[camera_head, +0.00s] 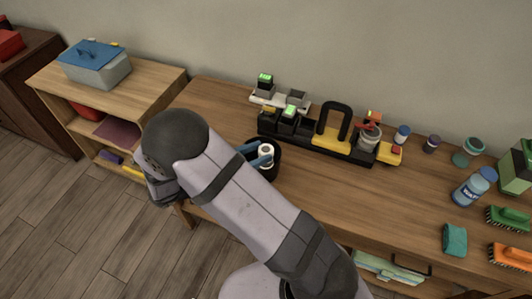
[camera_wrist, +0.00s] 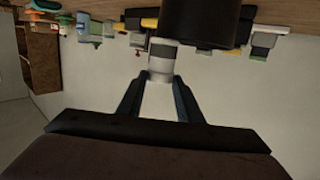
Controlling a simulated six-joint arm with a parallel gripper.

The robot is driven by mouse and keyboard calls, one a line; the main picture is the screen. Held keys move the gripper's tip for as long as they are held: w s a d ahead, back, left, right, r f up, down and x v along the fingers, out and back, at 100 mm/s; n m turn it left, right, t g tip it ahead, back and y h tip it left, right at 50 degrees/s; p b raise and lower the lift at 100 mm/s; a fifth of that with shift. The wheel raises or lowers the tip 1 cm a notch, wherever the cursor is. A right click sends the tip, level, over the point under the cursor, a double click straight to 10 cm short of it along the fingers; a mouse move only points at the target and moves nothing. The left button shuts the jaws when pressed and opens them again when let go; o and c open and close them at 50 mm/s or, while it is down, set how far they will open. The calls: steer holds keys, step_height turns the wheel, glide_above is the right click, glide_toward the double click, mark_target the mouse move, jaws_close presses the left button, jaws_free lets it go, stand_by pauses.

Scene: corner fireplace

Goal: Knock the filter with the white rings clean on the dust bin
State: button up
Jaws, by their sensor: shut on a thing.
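My gripper (camera_head: 258,155), with blue fingers, is shut on a small pale cylinder with white on it, the filter (camera_head: 266,150). The dark round dust bin (camera_head: 274,172) stands on the workbench, and the filter is at its opening in the head view. In the wrist view, my gripper (camera_wrist: 160,85) has the filter (camera_wrist: 160,62) between its fingertips, and the dark bin (camera_wrist: 198,20) is close behind it. I cannot tell whether filter and bin touch. My arm hides part of the bench in front of the bin.
A black rack (camera_head: 310,138) with green-lit blocks and a black arch stands behind the bin. A shelf with a blue-lidded box (camera_head: 94,66) is at the left. Bare bench lies right of centre.

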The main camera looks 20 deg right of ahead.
step_height(320, 180, up, 2)
steer(key=p, duration=0.2)
steer(key=shift+p, duration=0.35)
steer(key=shift+f+p, duration=0.1)
steer(key=shift+p, duration=0.25)
stand_by(0.7)
step_height(320, 180, up, 6)
steer(key=p, duration=0.5)
steer(key=shift+p, duration=0.4)
